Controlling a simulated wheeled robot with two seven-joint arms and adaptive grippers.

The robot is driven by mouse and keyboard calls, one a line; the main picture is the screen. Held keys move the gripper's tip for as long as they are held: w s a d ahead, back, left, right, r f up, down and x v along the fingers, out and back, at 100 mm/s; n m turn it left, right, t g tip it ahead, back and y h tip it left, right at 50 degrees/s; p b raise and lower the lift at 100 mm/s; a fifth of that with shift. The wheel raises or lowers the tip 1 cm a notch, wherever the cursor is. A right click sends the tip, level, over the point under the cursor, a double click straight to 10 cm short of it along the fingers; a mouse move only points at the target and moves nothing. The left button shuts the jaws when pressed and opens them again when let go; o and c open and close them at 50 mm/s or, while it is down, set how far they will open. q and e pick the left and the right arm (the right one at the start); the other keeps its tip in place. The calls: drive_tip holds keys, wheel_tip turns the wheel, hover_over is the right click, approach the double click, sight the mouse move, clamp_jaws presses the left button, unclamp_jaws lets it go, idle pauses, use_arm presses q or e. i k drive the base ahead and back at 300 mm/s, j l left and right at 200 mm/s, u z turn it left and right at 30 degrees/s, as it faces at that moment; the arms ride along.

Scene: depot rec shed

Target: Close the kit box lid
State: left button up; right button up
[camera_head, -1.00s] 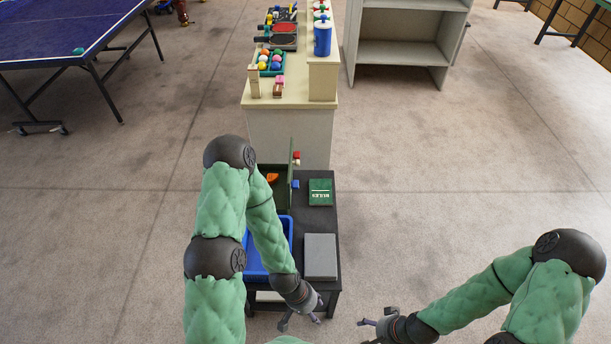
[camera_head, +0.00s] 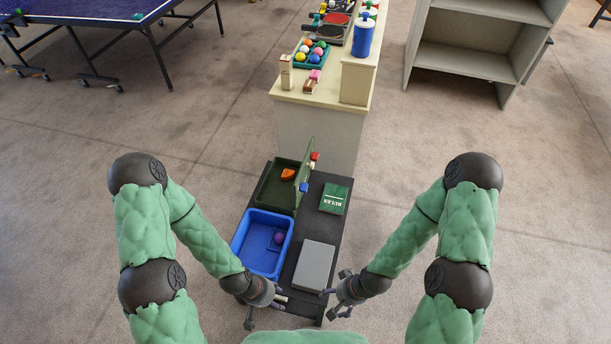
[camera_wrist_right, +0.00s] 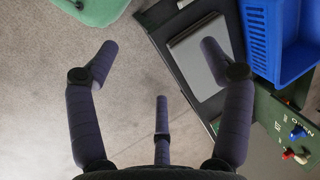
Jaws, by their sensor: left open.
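The kit box appears to be the dark green box (camera_head: 268,192) at the back left of the low black table, with an orange piece (camera_head: 288,174) inside. Its green lid (camera_head: 304,168) stands up, open, along the box's right side. In the right wrist view a green panel (camera_wrist_right: 262,128) with lettering and coloured knobs shows at the lower right. My left gripper (camera_head: 268,309) is open and empty at the table's front edge. My right gripper (camera_head: 329,301) is open and empty at the table's front right; its spread fingers show in the wrist view (camera_wrist_right: 160,55).
A blue bin (camera_head: 240,240) with a purple ball (camera_head: 279,238) stands in front of the green box. A grey flat box (camera_head: 314,265) and a green rules book (camera_head: 334,198) lie on the black table (camera_head: 318,225). A cream counter (camera_head: 318,135) stands behind. Floor is clear at right.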

sight(307, 164)
drive_tip(key=k, duration=1.05)
drive_tip(key=k+u, duration=0.15)
drive_tip(key=u, duration=1.5)
drive_tip(key=l+u, duration=0.3)
drive_tip(key=l, duration=2.35)
drive_tip(key=k, duration=0.05)
